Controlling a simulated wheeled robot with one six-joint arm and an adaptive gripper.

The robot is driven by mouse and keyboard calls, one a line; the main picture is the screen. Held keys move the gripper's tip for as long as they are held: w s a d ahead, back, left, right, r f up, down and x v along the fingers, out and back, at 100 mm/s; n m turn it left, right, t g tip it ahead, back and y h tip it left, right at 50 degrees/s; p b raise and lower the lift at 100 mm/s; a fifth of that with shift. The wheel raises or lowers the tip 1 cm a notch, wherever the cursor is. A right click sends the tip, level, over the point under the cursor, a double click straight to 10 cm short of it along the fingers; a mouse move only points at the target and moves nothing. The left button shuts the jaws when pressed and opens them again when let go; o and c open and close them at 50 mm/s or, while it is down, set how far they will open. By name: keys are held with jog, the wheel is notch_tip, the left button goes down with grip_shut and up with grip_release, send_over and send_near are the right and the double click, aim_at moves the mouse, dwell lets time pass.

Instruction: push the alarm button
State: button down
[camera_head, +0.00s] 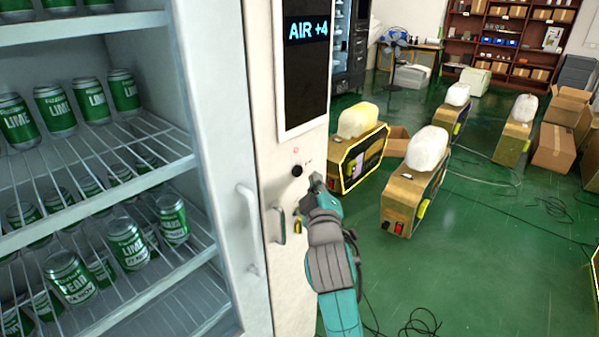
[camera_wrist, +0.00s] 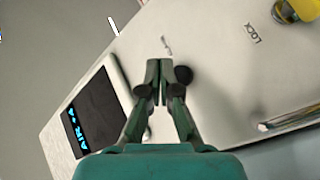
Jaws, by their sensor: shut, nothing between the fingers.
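A round black button (camera_head: 297,171) sits on the white front panel of the vending machine, below the screen. Small lettering beside it is too small to read. My gripper (camera_head: 315,181) is shut and empty, just to the right of and slightly below the button in the head view. In the wrist view the gripper (camera_wrist: 159,63) points at the panel, and a dark round knob, likely the same button (camera_wrist: 184,74), shows just right of the fingertips. I cannot tell whether they touch.
A glass door with cans stands left. Several boxy yellow machines and cables occupy the green floor.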

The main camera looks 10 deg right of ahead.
jog(key=shift+w+a, duration=0.5)
jog(key=shift+w, duration=0.15)
dwell(1.1)
jog(key=shift+w+a, duration=0.25)
jog(key=shift+w, duration=0.1)
jog(key=shift+w+a, duration=0.25)
jog(key=shift+w, duration=0.05)
dwell(0.9)
jog(key=shift+s+d, duration=0.5)
jog(key=shift+s, duration=0.15)
dwell(0.4)
jog(key=s+d, duration=0.1)
jog(key=s, duration=0.1)
jog(key=s+d, duration=0.2)
dwell(0.4)
